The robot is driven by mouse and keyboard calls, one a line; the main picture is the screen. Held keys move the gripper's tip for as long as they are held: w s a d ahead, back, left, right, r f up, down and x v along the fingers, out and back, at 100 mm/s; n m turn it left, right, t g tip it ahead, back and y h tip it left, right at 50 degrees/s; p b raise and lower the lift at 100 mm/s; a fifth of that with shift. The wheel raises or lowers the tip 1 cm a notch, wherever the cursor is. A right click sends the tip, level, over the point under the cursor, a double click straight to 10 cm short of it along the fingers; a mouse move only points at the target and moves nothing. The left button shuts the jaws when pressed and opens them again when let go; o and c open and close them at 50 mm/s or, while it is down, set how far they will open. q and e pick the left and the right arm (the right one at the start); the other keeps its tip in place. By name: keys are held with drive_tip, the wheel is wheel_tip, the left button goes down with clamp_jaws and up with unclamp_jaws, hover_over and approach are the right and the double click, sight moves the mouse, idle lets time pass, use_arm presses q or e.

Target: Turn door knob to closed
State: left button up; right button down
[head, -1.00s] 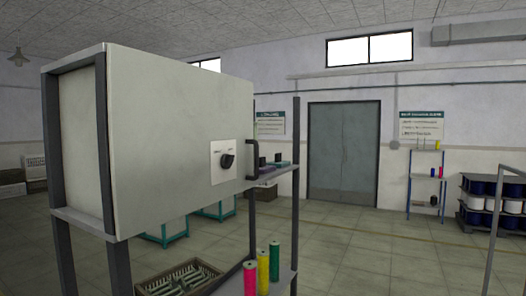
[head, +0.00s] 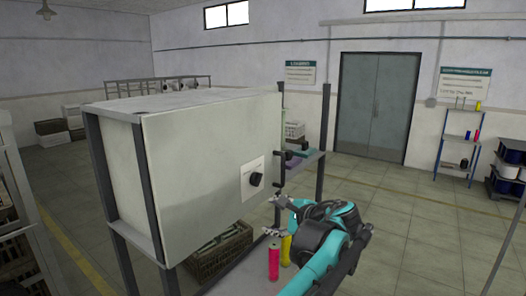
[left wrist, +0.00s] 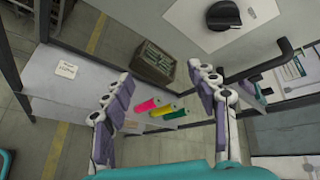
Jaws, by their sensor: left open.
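A pale cabinet door (head: 205,170) fills the left of the head view and is shut against its box. A round black knob (head: 256,180) sits on a white plate (head: 246,190) near the door's right edge. The knob and its plate also show at the top of the left wrist view (left wrist: 223,15). Its exact turn is too small to tell. My left gripper (head: 272,216) is open and empty, just below and right of the knob, apart from it. Its spread fingers show in the left wrist view (left wrist: 161,76). My right gripper is out of view.
A dark bar handle (left wrist: 265,62) stands out from the door's edge, close to my left fingers. Pink (head: 274,258) and yellow (head: 285,250) spools stand on the lower shelf, with a green one (left wrist: 175,115) beside them. A crate (head: 220,252) lies below the cabinet.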

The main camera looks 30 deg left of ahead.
use_arm(q)
drive_tip(key=m+y+p, duration=0.1)
drive_tip(key=y+p, duration=0.1)
drive_tip(key=p, duration=0.1)
approach(257, 179)
drive_tip(key=f, duration=0.1)
drive_tip(key=p+x, duration=0.1)
drive_tip(key=x, duration=0.7)
drive_tip(key=shift+w+p, duration=0.3)
drive_tip(key=shift+w, duration=0.1)
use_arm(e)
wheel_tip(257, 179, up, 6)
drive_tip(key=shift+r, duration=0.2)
use_arm(q)
drive_tip(key=shift+d, duration=0.1)
drive_tip(key=c, duration=1.2)
